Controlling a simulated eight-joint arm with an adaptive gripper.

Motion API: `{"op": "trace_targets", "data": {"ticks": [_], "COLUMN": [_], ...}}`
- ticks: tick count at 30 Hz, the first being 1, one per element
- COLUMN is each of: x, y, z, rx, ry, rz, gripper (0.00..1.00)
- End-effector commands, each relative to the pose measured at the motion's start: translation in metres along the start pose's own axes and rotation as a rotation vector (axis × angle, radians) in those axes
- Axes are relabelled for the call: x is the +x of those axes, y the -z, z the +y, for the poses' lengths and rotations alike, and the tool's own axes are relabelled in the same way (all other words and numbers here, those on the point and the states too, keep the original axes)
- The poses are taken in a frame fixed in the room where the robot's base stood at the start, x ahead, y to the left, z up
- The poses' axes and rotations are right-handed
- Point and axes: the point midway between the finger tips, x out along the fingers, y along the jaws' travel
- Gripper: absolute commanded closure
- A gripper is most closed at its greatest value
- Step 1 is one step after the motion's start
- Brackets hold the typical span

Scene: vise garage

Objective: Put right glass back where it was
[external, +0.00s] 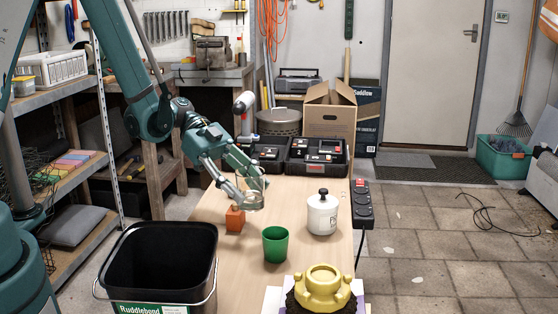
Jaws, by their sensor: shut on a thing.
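My gripper (247,184) is over the far part of the wooden table (205,207). It is shut on a clear glass (250,199), which sits between its fingers. I cannot tell whether the glass touches the table or hangs just above it. An orange block (235,218) stands close by, to the left of and nearer than the glass. No second clear glass can be made out.
A green cup (275,244) and a white lidded jar (322,213) stand on the table. A yellow valve-like object (323,288) is at the near edge. A black bucket (160,262) stands at the near left. A power strip (363,204) lies along the right edge.

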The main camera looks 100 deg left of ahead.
Motion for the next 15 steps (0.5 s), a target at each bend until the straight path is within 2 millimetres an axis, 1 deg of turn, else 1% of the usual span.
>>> {"op": "trace_targets", "data": {"ticks": [5,8,15], "x": [-0.003,-0.006,-0.017], "y": [0.002,0.004,0.009], "z": [-0.009,-0.02,-0.061], "rx": [0.002,0.005,0.015], "ry": [-0.006,-0.013,-0.041], "rz": [0.0,0.0,-0.002], "gripper": [0.79,0.79,0.79]}}
